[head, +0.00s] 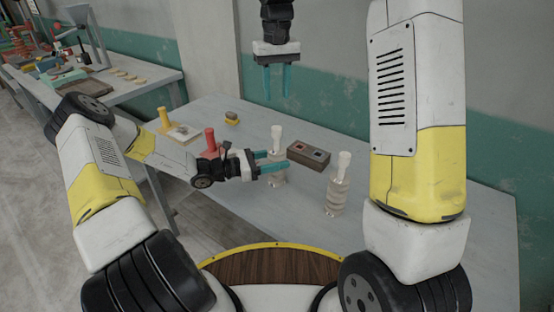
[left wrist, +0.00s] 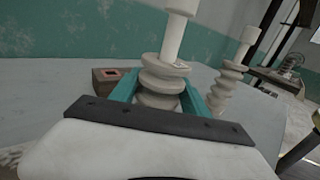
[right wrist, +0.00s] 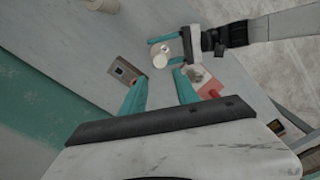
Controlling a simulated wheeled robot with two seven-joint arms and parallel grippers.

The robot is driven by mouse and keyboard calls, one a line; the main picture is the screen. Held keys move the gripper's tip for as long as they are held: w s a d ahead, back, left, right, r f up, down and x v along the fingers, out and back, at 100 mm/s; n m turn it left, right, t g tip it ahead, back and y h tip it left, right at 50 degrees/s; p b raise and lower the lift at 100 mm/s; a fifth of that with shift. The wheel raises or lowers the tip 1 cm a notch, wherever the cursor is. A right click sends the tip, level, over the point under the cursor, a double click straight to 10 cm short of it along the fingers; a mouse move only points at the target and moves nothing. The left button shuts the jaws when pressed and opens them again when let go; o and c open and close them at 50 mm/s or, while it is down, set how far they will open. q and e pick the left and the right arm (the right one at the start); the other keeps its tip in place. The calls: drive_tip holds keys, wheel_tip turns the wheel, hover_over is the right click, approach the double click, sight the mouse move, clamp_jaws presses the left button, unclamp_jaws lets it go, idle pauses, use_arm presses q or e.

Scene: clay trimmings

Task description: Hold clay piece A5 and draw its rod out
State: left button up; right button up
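Two stacked, ringed clay pieces with pale rods standing up out of them are on the table. One clay piece (head: 277,179) is at my left gripper; the other (head: 336,199) stands to its right. I cannot read a label saying which is A5. My left gripper (head: 275,161) has one finger on each side of the first piece's rings; in the left wrist view its clay (left wrist: 160,85) fills most of the gap, but firm contact is unclear. The rod (left wrist: 175,35) is upright in it. My right gripper (head: 277,82) is open and empty, above and behind the pieces.
A red piece (head: 210,142), a yellow piece (head: 164,118) and a small yellow-brown item (head: 232,118) stand to the left.

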sight(277, 127)
use_arm(q)
clamp_jaws()
use_arm(e)
drive_tip(key=o, duration=0.4)
wheel_tip(277, 127, down, 12)
drive_tip(key=m, duration=0.3)
drive_tip(key=shift+f+m, duration=0.25)
drive_tip(key=shift+m, duration=0.15)
clamp_jaws()
